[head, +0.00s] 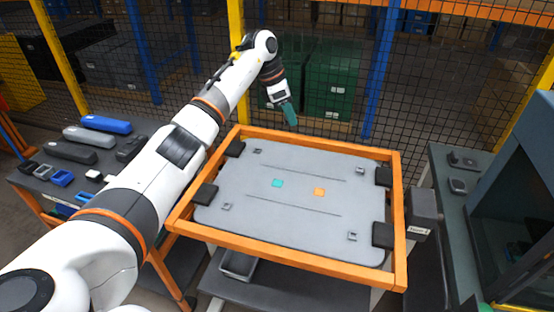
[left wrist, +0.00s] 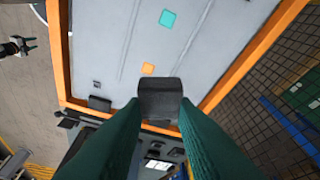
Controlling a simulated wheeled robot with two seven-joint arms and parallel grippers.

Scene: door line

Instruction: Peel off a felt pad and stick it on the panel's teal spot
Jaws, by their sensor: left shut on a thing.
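A grey panel (head: 250,205) lies in an orange frame, with a teal spot (head: 277,183) left of its middle and an orange spot (head: 319,191) to the right. My left gripper (head: 291,118) is beyond the panel's far edge, fingers pointing down. In the left wrist view it is shut on a dark felt pad (left wrist: 160,97), seen between the fingertips. That view also shows the teal spot (left wrist: 167,18), apart from the pad. The pad cannot be made out in the head view. My right gripper (left wrist: 26,45) shows small at the left wrist view's left edge, fingers apart and empty.
Black clamps (head: 383,234) sit along the frame's sides. A left table (head: 45,178) holds a blue case (head: 106,124), grey cases and small parts. A right bench (head: 449,208) carries dark blocks beside a machine. A mesh fence (head: 340,70) stands behind the panel.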

